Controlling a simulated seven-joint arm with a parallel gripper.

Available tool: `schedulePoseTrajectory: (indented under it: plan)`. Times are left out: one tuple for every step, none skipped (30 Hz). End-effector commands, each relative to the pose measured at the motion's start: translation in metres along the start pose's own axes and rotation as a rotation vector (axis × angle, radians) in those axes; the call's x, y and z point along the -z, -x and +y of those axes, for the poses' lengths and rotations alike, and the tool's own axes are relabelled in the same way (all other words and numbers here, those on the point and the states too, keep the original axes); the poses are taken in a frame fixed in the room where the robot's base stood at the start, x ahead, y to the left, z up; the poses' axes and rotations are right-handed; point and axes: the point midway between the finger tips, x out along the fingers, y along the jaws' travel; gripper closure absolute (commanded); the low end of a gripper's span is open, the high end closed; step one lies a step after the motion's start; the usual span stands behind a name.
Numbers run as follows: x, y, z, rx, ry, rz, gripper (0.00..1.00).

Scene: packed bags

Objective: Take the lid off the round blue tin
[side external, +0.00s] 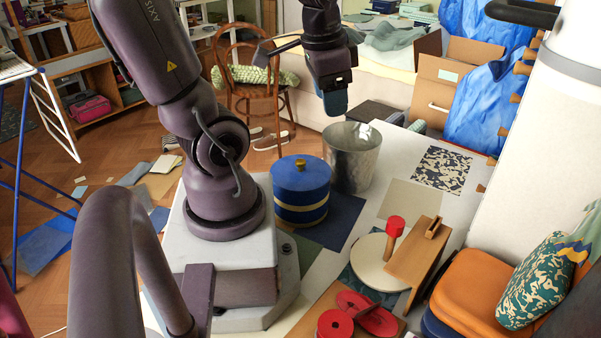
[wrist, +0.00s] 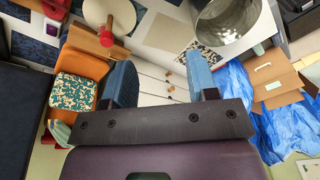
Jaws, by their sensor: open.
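The round blue tin (side external: 301,200) stands upright on the table beside my base, with pale gold bands low on its side. I cannot make out the tin in the wrist view. My gripper (side external: 335,108) hangs high above the table, up and to the right of the tin in the side view, apart from it. In the wrist view my gripper (wrist: 160,75) has its two blue fingers spread wide with nothing between them.
A metal bucket (side external: 352,160) stands close to the right of the tin; it also shows in the wrist view (wrist: 228,18). A cream disc (side external: 372,268), a wooden board (side external: 412,258) and red discs (side external: 370,315) lie nearer the front. An orange cushioned seat (side external: 470,290) is at right.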

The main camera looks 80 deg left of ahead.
Motion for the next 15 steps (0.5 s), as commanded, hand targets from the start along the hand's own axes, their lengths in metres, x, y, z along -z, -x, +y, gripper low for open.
schedulePoseTrajectory:
  plan:
    - [-0.007, -0.008, -0.013, -0.008, -0.056, -0.036, 0.47]
    - [-0.010, -0.011, -0.018, -0.014, -0.106, -0.050, 0.47]
    - [-0.015, -0.016, -0.026, -0.024, -0.172, -0.069, 0.47]
    - [-0.018, -0.019, -0.031, -0.033, -0.223, -0.082, 0.47]
    - [-0.021, -0.022, -0.035, -0.042, -0.278, -0.092, 0.47]
    - [-0.026, -0.026, -0.041, -0.056, -0.351, -0.104, 0.47]
    - [-0.029, -0.029, -0.045, -0.068, -0.408, -0.112, 0.47]
    - [-0.032, -0.031, -0.048, -0.079, -0.466, -0.118, 0.47]
    - [-0.037, -0.035, -0.053, -0.096, -0.545, -0.125, 0.47]
    - [-0.039, -0.037, -0.055, -0.106, -0.608, -0.127, 0.47]
    - [-0.042, -0.039, -0.058, -0.119, -0.670, -0.130, 0.47]
    - [-0.045, -0.041, -0.061, -0.134, -0.758, -0.130, 0.47]
    - [-0.046, -0.043, -0.063, -0.145, -0.825, -0.129, 0.47]
    - [-0.048, -0.044, -0.065, -0.155, -0.894, -0.127, 0.47]
    - [-0.049, -0.046, -0.066, -0.166, -0.989, -0.122, 0.47]
